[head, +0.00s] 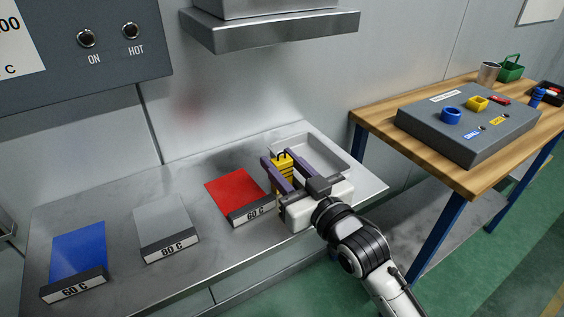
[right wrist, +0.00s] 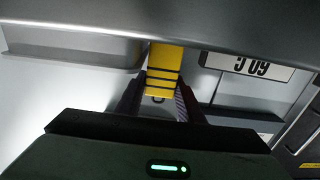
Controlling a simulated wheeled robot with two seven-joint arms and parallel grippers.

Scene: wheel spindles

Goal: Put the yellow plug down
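The yellow plug (head: 284,166) has dark bands and a small dark loop at one end. My right gripper (head: 277,164) has its two purple fingers on either side of the plug and appears shut on it. In the right wrist view the plug (right wrist: 163,66) sits between the fingertips (right wrist: 162,92), with its loop toward the palm. The plug is over the steel bench (head: 115,200), between the red pad and the pale tray. Its lower end is hidden, so I cannot tell whether it touches the bench. My left gripper is not in view.
A red pad (head: 236,188) marked 60 C lies left of the gripper, then a grey pad (head: 163,220) marked 80 C and a blue pad (head: 77,248). The pale tray (head: 343,150) is behind. A wooden table (head: 372,119) with a grey box (head: 470,140) stands right. A steel shelf (head: 275,32) overhangs.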

